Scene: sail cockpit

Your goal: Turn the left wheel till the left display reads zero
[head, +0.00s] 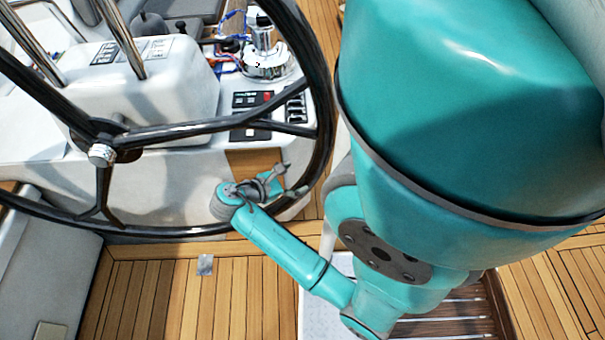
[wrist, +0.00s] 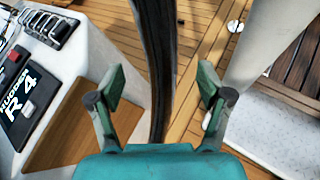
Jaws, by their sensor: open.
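A large black steering wheel (head: 327,100) with a silver hub nut fills the left of the head view. Its rim (wrist: 155,50) also runs down the middle of the wrist view. My gripper (head: 282,182) is at the lower right of the rim in the head view. In the wrist view my gripper (wrist: 161,84) is open, with the rim showing between its two fingers and touching neither; I cannot tell how deep it sits. A dark display (wrist: 22,105) labelled RUDDER reads R 4 at the left of the wrist view. In the head view the display text is too small to read.
A white console (head: 170,90) with switches, a chrome lever (head: 265,50) and loose coloured wires stands behind the wheel. A wooden panel (wrist: 80,125) is close below my gripper's left finger. Slatted wooden deck (head: 150,290) lies below. A pale post (wrist: 265,40) stands at right.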

